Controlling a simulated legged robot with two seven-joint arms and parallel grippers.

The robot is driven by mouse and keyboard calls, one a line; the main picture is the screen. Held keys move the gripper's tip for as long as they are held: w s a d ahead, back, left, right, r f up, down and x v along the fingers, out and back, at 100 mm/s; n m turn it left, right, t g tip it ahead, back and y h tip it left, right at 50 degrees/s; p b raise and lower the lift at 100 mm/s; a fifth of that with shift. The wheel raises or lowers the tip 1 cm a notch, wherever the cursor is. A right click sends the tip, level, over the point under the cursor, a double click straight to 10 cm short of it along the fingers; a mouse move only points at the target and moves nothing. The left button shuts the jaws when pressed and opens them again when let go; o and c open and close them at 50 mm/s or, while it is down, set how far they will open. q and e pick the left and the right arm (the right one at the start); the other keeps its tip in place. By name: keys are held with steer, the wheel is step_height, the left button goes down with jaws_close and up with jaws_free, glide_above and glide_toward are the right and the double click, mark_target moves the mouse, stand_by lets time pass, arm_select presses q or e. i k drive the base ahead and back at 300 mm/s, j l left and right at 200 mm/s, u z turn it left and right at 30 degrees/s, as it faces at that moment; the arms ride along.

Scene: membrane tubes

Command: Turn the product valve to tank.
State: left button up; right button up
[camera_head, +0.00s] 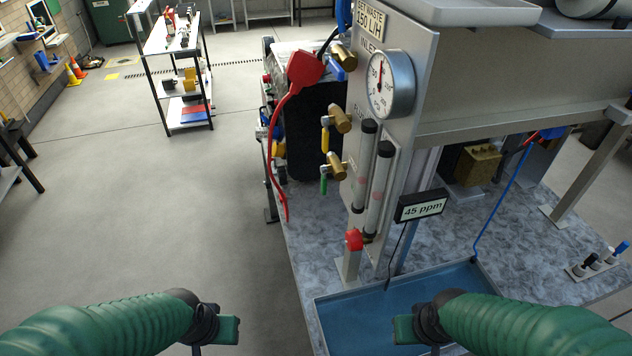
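No valve carries a readable product or tank label, so I cannot tell which one is the product valve. Brass valves sit on the grey panel (405,40): one with a blue handle (337,72), one with a yellow handle (325,139), one with a green handle (323,184). The yellow and green handles hang down. A red knob (354,240) sits on a short post below the flow tubes (380,185). My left gripper (228,330) is at the bottom, left of the bench. My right gripper (404,328) is over the blue tray. Both are apart from the valves; their finger gaps do not show.
A round gauge (391,84) and a "45 ppm" display (421,206) are by the panel. A red paddle-shaped part (303,72) with a red strip hangs at its left. The blue tray (335,310) lies on the marbled bench (532,232). Open floor lies left; a shelf (190,126) stands behind.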

mark_target(323, 169)
steer(key=j+u, duration=0.2)
steer(key=j, duration=0.45)
steer(key=i+j+u, duration=0.15)
steer(key=j, duration=0.45)
